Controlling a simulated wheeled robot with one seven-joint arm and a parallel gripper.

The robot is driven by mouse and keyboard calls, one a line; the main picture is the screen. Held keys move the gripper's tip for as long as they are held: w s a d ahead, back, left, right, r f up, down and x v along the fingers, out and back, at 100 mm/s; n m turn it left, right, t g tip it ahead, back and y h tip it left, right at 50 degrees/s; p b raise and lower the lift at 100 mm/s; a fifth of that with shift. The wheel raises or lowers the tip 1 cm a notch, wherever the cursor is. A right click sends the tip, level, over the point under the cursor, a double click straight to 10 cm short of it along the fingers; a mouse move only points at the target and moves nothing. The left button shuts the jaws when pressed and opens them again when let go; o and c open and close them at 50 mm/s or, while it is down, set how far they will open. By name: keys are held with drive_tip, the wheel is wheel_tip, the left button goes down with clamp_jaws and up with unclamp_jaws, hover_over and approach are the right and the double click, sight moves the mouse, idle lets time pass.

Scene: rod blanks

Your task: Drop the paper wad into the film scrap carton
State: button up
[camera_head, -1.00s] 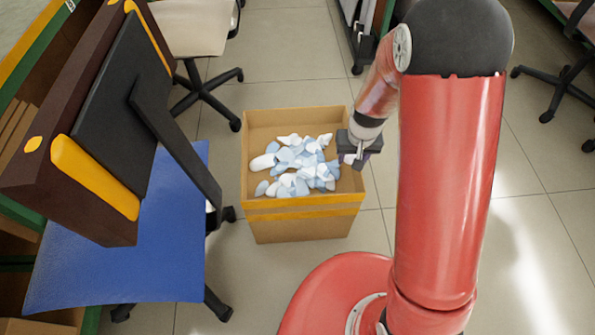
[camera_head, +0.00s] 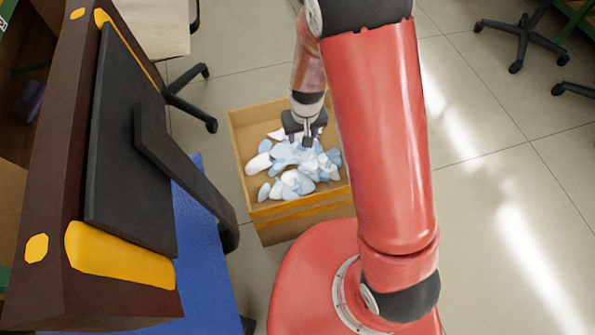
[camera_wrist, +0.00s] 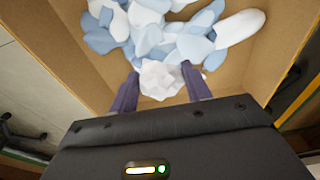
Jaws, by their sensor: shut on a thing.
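The film scrap carton (camera_head: 240,150) is an open brown cardboard box with a yellow-orange band, standing on the floor. It holds several white and pale blue scraps (camera_head: 298,172). My gripper (camera_head: 307,141) is over the carton opening, towards its back. In the wrist view my gripper (camera_wrist: 160,84) is shut on a crumpled white paper wad (camera_wrist: 160,79), held between its two dark fingers above the scraps. The carton's wall (camera_wrist: 75,45) shows there too. In the head view the wad is hidden or too small to make out.
A blue chair seat (camera_head: 205,260) and a dark brown and black structure with yellow pads (camera_head: 130,150) stand left of the carton. Wheeled chair bases (camera_head: 520,40) stand at the upper right.

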wheel_tip(320, 180, down, 2)
drive_tip(key=shift+f+b, duration=0.1)
drive_tip(key=shift+b, duration=0.4)
drive_tip(key=o, duration=1)
drive_tip(key=shift+s+d+r+p, duration=0.1)
drive_tip(key=shift+s+r+p, duration=0.05)
drive_tip(key=shift+r, duration=1.15)
drive_tip(key=shift+s+a+r+p, duration=0.1)
drive_tip(key=shift+s+r, duration=0.05)
drive_tip(key=shift+r, duration=1.15)
drive_tip(key=shift+s+d+r+p, duration=0.1)
drive_tip(key=shift+s+r+p, duration=0.05)
drive_tip(key=shift+r, duration=1.15)
